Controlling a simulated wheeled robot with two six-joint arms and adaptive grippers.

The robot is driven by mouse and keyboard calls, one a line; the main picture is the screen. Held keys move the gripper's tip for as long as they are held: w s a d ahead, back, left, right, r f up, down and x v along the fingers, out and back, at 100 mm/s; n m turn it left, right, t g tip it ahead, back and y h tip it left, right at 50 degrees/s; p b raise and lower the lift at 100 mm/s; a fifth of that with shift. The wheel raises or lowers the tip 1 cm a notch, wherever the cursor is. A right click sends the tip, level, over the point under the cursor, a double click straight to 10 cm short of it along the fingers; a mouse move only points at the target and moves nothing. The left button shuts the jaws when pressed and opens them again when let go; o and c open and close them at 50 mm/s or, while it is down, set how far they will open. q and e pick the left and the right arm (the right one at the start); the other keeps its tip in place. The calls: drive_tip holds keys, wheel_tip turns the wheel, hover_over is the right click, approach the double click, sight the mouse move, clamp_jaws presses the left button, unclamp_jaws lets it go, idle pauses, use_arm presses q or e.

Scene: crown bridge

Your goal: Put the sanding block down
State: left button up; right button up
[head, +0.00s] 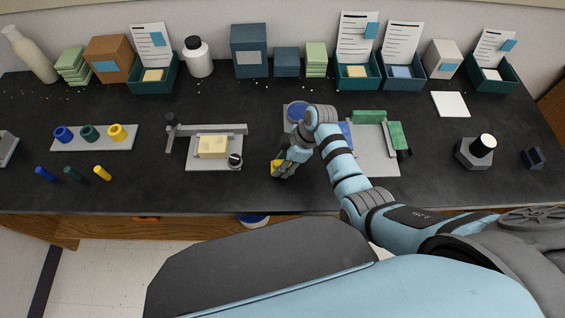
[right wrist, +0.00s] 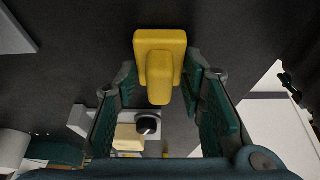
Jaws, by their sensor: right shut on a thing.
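The sanding block (head: 276,165) is yellow and mostly covered by my right gripper (head: 284,168) in the head view. In the right wrist view the yellow block (right wrist: 160,62) has a wide head and a narrower handle. It sits between the green-padded fingers of the right gripper (right wrist: 160,80), which is shut on it. The gripper is over the dark bench between two grey fixtures. I cannot tell whether the block touches the bench. My left gripper is not in view.
A grey fixture with a pale block (head: 213,147) and black knob stands to the left. A grey plate (head: 376,163) with green blocks stands to the right. A holder (head: 95,138) with coloured rings is at far left. Boxes and trays line the back. Bare bench shows around the gripper.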

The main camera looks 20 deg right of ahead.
drive_tip(key=o, duration=1.3)
drive_tip(key=shift+f, duration=0.1)
drive_tip(key=shift+r, duration=0.35)
drive_tip(key=p+v, duration=0.3)
drive_tip(key=v, duration=0.8)
drive_tip(key=shift+d+r, duration=0.3)
